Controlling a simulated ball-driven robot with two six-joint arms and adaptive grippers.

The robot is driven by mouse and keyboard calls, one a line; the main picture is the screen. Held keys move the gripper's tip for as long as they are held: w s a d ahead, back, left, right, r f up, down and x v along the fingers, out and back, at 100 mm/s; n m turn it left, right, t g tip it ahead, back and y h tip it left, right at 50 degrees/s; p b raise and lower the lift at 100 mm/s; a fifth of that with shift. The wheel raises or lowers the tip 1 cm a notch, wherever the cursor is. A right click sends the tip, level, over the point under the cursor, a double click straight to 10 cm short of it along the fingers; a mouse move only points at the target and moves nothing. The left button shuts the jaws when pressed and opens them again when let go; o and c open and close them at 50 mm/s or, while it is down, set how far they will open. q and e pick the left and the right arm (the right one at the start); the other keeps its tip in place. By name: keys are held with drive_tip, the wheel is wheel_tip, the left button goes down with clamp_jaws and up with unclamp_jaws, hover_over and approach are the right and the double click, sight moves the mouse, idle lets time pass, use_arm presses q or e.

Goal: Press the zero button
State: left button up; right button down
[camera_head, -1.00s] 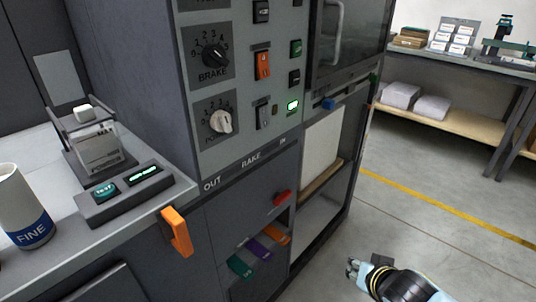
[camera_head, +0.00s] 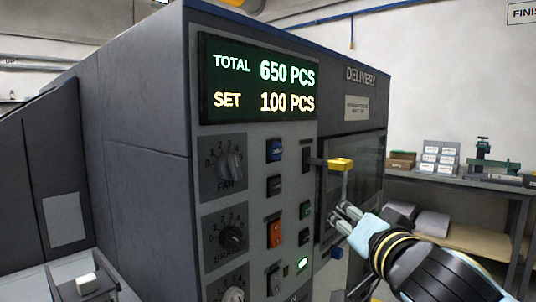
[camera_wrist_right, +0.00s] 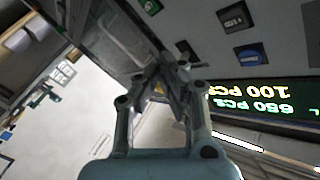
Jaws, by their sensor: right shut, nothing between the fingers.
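The panel of a tall grey machine (camera_head: 140,185) carries buttons and dials. A blue button (camera_head: 275,150) sits at the top of the button column, under the display; its label is too small to read for sure, so I cannot confirm that it is the zero button. It also shows upside down in the right wrist view (camera_wrist_right: 250,53). The display (camera_head: 258,80) reads TOTAL 650 PCS, SET 100 PCS. My right gripper (camera_head: 341,216) is shut and empty, right of the button column and apart from the blue button. It shows in the wrist view (camera_wrist_right: 160,78). My left gripper is not in view.
A yellow-tipped lever (camera_head: 340,164) sticks out from the panel just above my right gripper. A dark button (camera_head: 274,185), a green button (camera_head: 306,209) and an orange switch (camera_head: 275,234) lie below the blue one. A shelf table (camera_head: 480,180) stands at the right.

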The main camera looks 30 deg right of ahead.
sight(276, 151)
wheel_tip(276, 151, up, 11)
drive_tip(key=a+t+p, duration=0.1)
drive_tip(key=p, duration=0.2)
drive_tip(key=shift+s+a+t, duration=0.3)
drive_tip(key=shift+a+t, duration=0.05)
drive_tip(key=shift+t, duration=0.05)
drive_tip(key=shift+w, duration=0.1)
drive_tip(key=w+a+p, duration=0.3)
drive_tip(key=w, duration=0.5)
drive_tip(key=shift+a, duration=0.25)
idle(0.7)
